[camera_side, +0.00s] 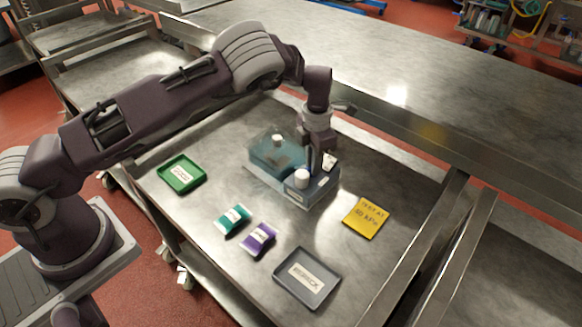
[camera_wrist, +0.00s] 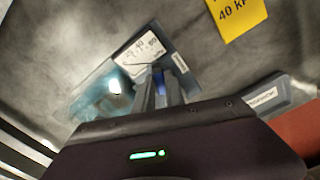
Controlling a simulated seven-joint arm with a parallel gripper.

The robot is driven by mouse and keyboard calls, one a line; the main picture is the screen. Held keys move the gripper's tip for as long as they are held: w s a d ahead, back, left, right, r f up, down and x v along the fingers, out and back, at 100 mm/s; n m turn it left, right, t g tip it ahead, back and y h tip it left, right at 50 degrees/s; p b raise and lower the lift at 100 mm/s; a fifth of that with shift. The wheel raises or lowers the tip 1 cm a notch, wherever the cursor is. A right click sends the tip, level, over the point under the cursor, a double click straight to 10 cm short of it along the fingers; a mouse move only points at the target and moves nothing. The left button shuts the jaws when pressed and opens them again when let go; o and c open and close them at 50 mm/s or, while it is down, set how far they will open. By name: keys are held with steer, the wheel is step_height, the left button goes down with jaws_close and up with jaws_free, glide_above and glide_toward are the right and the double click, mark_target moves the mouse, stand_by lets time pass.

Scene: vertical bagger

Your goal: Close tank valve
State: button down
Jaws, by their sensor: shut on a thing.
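The leak-test unit stands on the steel table, with a clear teal tank (camera_side: 277,152) at its left and a blue-grey box (camera_side: 312,191) at its right. A white knob (camera_side: 302,177) sits on the box, and a white dial card (camera_side: 329,161) stands behind it. My gripper (camera_side: 314,166) points down just behind the white knob. In the wrist view its two fingers (camera_wrist: 161,90) are close together beside the dial card (camera_wrist: 140,52), shut on a small blue part, seemingly the tank valve. The fingers hide most of this part, so its turn angle cannot be told.
A green tray (camera_side: 181,174) lies at left. A teal pouch (camera_side: 233,219) and a purple pouch (camera_side: 258,239) lie in front of the unit. A dark labelled tray (camera_side: 307,278) is at the front, and a yellow note (camera_side: 366,217) at right. Bare table lies between them.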

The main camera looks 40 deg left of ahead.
steer(key=m, duration=0.4)
steer(key=shift+m, duration=0.4)
steer(key=m, duration=0.9)
steer(key=c, duration=1.2)
jaws_free()
steer(key=shift+r, duration=2.55)
step_height(320, 180, up, 7)
